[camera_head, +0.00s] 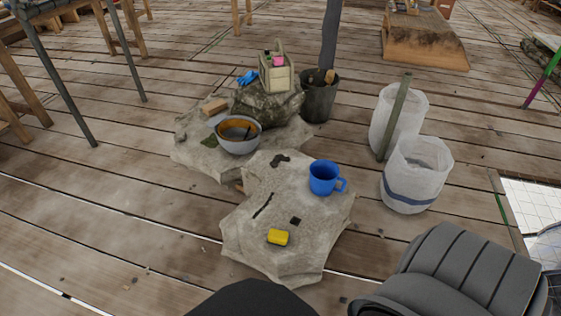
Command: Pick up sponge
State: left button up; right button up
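A small yellow sponge (278,237) lies on the front part of a pale, stone-like slab (245,232) low on the wooden deck. Nothing covers it from this view. A small dark square piece (295,221) lies just behind it, apart from it. Neither of my grippers can be made out in the head view, so their place relative to the sponge is not shown.
A blue mug (322,178) stands on the slab behind the sponge. Further back are a grey bowl (238,147), a wooden block (215,107) and a beige caddy (277,79). White sacks (411,182) stand to the right. Bare deck lies left of the slab.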

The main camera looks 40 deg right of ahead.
aim_at(279, 237)
jog(key=z, duration=0.75)
jog(key=k, duration=1.2)
jog(key=z, duration=0.15)
jog(key=i, duration=1.6)
jog(key=u, duration=0.9)
